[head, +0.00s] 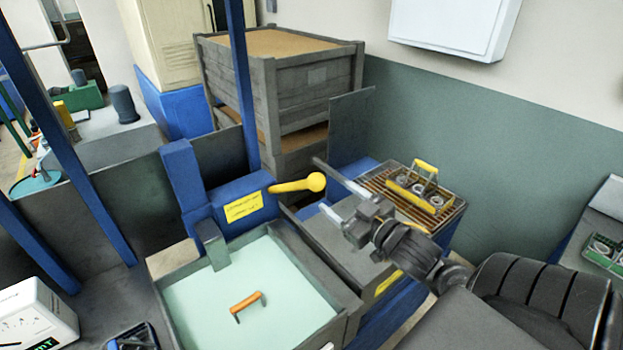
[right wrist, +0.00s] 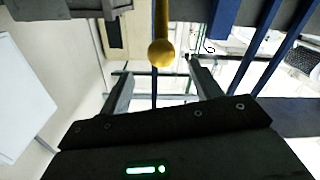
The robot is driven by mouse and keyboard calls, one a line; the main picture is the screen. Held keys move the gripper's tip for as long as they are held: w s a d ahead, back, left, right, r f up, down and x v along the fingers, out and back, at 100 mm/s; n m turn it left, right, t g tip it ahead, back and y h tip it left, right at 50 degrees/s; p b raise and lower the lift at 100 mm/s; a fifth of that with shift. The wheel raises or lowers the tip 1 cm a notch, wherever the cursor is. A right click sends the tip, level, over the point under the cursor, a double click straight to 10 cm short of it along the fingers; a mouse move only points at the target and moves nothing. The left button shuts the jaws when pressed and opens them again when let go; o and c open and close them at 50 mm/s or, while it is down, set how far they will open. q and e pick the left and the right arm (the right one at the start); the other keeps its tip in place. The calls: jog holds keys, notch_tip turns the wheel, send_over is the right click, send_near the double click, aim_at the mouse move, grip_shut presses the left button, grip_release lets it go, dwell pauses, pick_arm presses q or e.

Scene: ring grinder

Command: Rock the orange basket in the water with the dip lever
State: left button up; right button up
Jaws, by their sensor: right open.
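The orange basket shows only as an orange handle (head: 248,302) above the pale water of the grey tank (head: 340,327); the rest is hidden under the water. The dip lever (head: 290,187) is a yellow arm with a round knob, sticking out to the right from the blue housing behind the tank. My right gripper (head: 321,186) is open, its two fingers pointing at the knob from the right. In the right wrist view the knob (right wrist: 161,53) lies between the two finger lines, near or just beyond the tips. I see no contact. My left gripper is not in view.
A yellow-handled basket (head: 425,185) with rings stands on a slatted grate right of the tank. A large grey crate (head: 290,90) stands behind. Blue posts (head: 243,80) rise at the left, and a white meter (head: 35,315) sits at the lower left.

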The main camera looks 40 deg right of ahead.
aim_at(323, 189)
jog(key=shift+w+a+f+b, duration=0.15)
jog(key=shift+w+b, duration=0.1)
jog(key=shift+b, duration=0.15)
jog(key=w+b, duration=0.4)
jog(key=shift+w+f+b, duration=0.2)
jog(key=shift+w+b, duration=0.05)
jog(key=shift+b, duration=0.1)
jog(key=w, duration=0.1)
jog(key=w+p, duration=0.1)
jog(key=w, duration=0.2)
jog(key=shift+w+r, duration=0.35)
jog(key=shift+r, duration=0.05)
jog(key=shift+w+f, duration=0.15)
jog(key=shift+w, duration=0.4)
